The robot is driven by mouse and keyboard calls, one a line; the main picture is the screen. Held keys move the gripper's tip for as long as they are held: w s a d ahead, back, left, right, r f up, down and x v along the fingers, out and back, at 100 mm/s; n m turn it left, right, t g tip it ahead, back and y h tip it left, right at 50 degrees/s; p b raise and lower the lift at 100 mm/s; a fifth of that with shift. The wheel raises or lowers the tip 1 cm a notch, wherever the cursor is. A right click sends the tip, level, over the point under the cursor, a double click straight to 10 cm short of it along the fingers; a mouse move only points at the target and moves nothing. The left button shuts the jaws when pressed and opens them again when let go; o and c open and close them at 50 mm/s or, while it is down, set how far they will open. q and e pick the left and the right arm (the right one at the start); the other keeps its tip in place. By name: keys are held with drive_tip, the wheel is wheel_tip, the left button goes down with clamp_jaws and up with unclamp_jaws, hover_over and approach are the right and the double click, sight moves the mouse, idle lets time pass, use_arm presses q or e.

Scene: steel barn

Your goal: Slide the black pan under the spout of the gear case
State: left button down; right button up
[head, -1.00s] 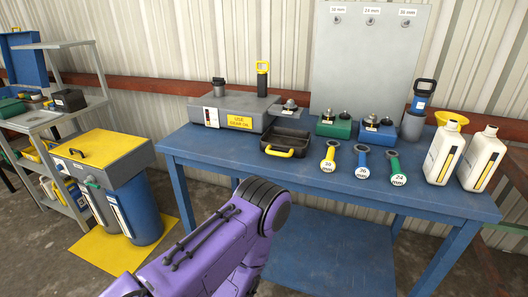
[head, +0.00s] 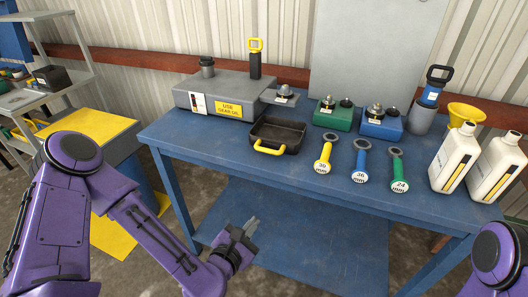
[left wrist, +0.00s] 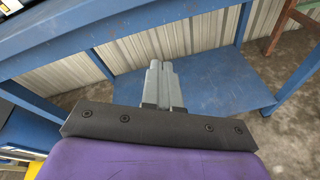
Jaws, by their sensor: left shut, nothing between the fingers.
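The black pan (head: 277,136) with a yellow handle stands on the blue table, in front and to the right of the grey gear case (head: 222,95). The gear case bears a yellow "USE GEAR OIL" label. A small grey fitting with a dark knob (head: 285,93) sits at its right end, behind the pan; I cannot tell whether this is the spout. My left gripper (head: 252,224) is shut and empty, in front of the table and below its top, apart from the pan. Its closed fingers show in the left wrist view (left wrist: 162,82). The right gripper is out of view.
Yellow, blue and green wrenches (head: 359,162) lie right of the pan. Green (head: 333,114) and blue (head: 381,124) blocks stand behind them. White bottles (head: 455,158) stand at the right. The tabletop (head: 200,145) left of the pan is clear. A lower shelf (head: 300,225) lies beneath.

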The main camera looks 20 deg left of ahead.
sight(265, 167)
use_arm(q)
drive_tip(key=w+a+r+n+t+y, duration=0.1)
drive_tip(key=w+a+r+n+t, duration=0.2)
drive_tip(key=r+n, duration=0.45)
drive_tip(key=shift+m, duration=0.75)
drive_tip(key=w+p, duration=0.1)
drive_tip(key=w, duration=0.3)
drive_tip(key=w+p, duration=0.2)
drive_tip(key=w, duration=0.2)
drive_tip(key=w+d+r+p, duration=0.1)
drive_tip(key=w+p, duration=0.1)
drive_tip(key=w, duration=0.3)
drive_tip(key=shift+d, duration=0.1)
drive_tip(key=shift+w, duration=0.4)
drive_tip(key=shift+f, duration=0.1)
